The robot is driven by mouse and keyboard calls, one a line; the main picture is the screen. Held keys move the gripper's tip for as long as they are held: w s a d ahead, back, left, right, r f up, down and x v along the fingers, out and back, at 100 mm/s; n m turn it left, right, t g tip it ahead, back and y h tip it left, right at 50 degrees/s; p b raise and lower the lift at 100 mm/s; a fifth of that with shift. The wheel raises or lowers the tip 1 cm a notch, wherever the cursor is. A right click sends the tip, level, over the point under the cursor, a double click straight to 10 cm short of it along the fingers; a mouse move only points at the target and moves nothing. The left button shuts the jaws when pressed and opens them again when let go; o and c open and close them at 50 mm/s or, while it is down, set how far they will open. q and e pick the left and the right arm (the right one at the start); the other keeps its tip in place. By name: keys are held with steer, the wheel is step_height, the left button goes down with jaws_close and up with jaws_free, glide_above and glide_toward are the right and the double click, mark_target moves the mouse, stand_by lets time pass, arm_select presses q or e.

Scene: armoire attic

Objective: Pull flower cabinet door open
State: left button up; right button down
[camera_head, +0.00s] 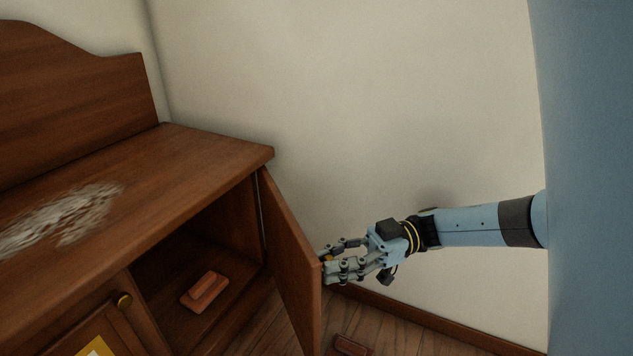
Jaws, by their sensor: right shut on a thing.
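The brown wooden cabinet (215,147) stands on the left. Its right door (290,250) is swung well open, with the inner face towards me and the dark compartment behind it exposed. My right gripper (328,268) is at the outer side of this door, by its free edge. It is shut on what looks like the door's small gold knob, mostly hidden by the fingers and the door. The outer face of this door is hidden, so I cannot see any flower on it. My left gripper is not in view.
A reddish-brown block-like object (205,292) lies inside the open compartment. The left door (119,326), with a gold knob and a yellow-and-white picture, is shut. Another small reddish-brown object (350,345) lies on the floor. A plain wall (350,100) stands behind my right arm.

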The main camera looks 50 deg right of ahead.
steer(key=shift+s+d+f, duration=0.1)
steer(key=shift+d, duration=0.05)
steer(key=c, duration=1.1)
jaws_free()
step_height(320, 180, up, 10)
steer(key=shift+r, duration=0.1)
